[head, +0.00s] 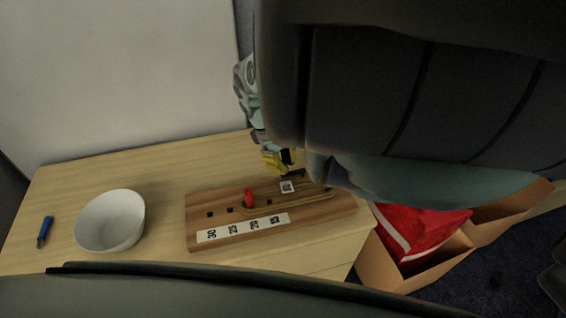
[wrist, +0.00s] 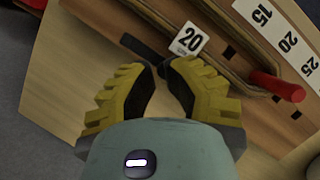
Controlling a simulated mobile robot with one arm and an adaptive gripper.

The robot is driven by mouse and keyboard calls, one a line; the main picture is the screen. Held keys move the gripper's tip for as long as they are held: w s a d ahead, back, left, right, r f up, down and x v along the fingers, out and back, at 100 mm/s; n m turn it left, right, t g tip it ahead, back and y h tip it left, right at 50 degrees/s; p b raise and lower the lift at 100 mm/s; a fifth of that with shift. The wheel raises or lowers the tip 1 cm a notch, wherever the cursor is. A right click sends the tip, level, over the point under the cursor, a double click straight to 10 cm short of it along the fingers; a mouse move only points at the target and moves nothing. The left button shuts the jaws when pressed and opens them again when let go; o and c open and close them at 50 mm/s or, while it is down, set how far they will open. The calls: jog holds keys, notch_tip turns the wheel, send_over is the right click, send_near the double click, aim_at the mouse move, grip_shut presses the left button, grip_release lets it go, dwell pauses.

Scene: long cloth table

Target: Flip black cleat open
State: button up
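A wooden board (head: 205,216) lies on the table with a red peg (head: 249,198), number labels and a cord along it.
A white bowl (head: 110,221) and a blue-handled tool (head: 44,231) are left of the board. The red peg (wrist: 277,86) stands up right of my fingers in the wrist view. Cardboard boxes (head: 450,256), one with red cloth (head: 415,229), are off the table's right end.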

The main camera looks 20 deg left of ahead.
jog(key=o, duration=0.6)
jog(key=shift+s+f, duration=0.1)
jog(key=shift+s, duration=0.1)
jog(key=v, duration=1.2)
jog(key=shift+w, duration=0.1)
